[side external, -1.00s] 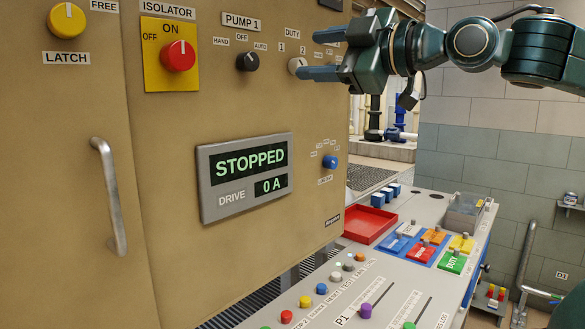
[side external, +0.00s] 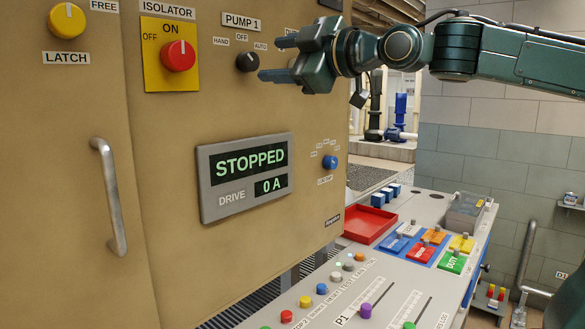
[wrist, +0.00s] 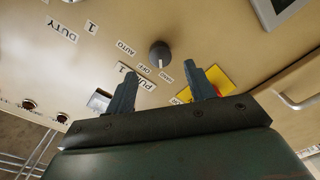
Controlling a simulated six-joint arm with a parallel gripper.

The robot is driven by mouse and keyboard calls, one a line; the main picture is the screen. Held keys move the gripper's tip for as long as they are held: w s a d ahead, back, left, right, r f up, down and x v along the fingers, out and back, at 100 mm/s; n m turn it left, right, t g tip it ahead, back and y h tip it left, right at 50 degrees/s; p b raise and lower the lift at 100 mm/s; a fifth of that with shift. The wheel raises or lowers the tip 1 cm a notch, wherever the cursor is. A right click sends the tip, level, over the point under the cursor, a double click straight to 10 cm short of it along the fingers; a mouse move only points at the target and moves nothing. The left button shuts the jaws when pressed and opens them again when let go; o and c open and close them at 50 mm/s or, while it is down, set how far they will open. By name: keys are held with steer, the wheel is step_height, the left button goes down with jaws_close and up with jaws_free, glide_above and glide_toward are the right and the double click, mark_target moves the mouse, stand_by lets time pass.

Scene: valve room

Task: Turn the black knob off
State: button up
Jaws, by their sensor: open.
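The black knob (side external: 247,62) sits on the tan cabinet panel under the PUMP 1 label, with HAND, OFF and AUTO marked around it. In the wrist view the black knob (wrist: 160,54) is ahead of the fingertips, roughly between their lines, and its pale pointer mark faces the OFF label (wrist: 148,69). My gripper (side external: 268,58) is open and empty, just right of the knob in the side view. Its two fingers (wrist: 168,82) are apart and neither appears to touch the knob. The white DUTY knob is hidden behind my gripper in the side view.
The red isolator knob (side external: 178,56) on its yellow plate is left of the black knob. A drive display (side external: 245,175) reading STOPPED and 0 A is below. A blue knob (side external: 330,162) is lower right. A door handle (side external: 108,195) stands out at left.

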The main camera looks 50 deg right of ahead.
mark_target(253, 61)
steer(key=shift+w+a, duration=0.1)
steer(key=shift+w, duration=2.9)
steer(key=c, duration=1)
